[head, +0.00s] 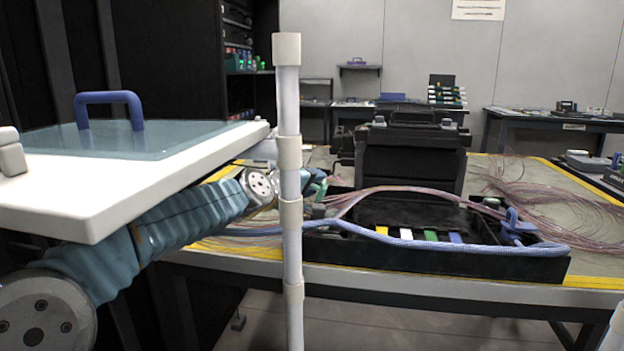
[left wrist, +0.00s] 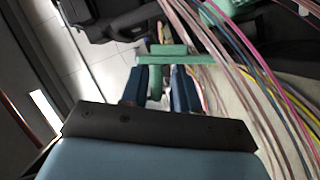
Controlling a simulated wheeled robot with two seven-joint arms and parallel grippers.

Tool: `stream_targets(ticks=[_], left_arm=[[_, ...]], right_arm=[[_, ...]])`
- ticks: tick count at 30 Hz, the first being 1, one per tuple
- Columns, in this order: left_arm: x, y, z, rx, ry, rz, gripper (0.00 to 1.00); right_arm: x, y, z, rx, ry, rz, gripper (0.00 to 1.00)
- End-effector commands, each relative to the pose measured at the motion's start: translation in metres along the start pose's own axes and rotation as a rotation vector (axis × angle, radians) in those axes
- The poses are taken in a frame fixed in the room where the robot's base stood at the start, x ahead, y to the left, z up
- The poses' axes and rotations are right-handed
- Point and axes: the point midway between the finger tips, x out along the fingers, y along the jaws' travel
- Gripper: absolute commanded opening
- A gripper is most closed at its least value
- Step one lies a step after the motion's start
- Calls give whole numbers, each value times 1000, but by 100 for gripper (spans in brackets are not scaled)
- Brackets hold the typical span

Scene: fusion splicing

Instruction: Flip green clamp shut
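The green clamp (left wrist: 162,58) shows in the left wrist view as a T-shaped piece, with a crossbar and a stem. My left gripper (left wrist: 160,88) has its two blue fingers on either side of the stem, apart from each other. I cannot tell whether either finger touches it. In the head view my left gripper (head: 309,183) is at the left end of the black tray (head: 440,262), partly behind the white post, and a bit of green (head: 319,187) shows beside it. A second green part (left wrist: 214,13) lies by the cables in the wrist view. My right gripper is out of view.
A blue clamp (head: 517,226) stands at the tray's right end. A blue sleeved cable (head: 420,243) and thin pink cables (head: 400,192) run across the tray. A white post (head: 290,240) and a white panel with a blue handle (head: 108,98) stand in front.

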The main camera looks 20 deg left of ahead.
Motion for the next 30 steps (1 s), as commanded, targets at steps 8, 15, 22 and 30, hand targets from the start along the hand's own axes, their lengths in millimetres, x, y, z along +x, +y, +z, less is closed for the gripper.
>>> stream_targets(ticks=[8,15,22,30], left_arm=[[0,1,0,-1,2,2,36],[-29,-3,1,1,6,4,36],[-66,-1,0,1,3,1,36],[-75,-1,0,-1,0,0,36]], right_arm=[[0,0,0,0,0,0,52],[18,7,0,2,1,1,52],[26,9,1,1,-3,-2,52],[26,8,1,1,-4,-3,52]])
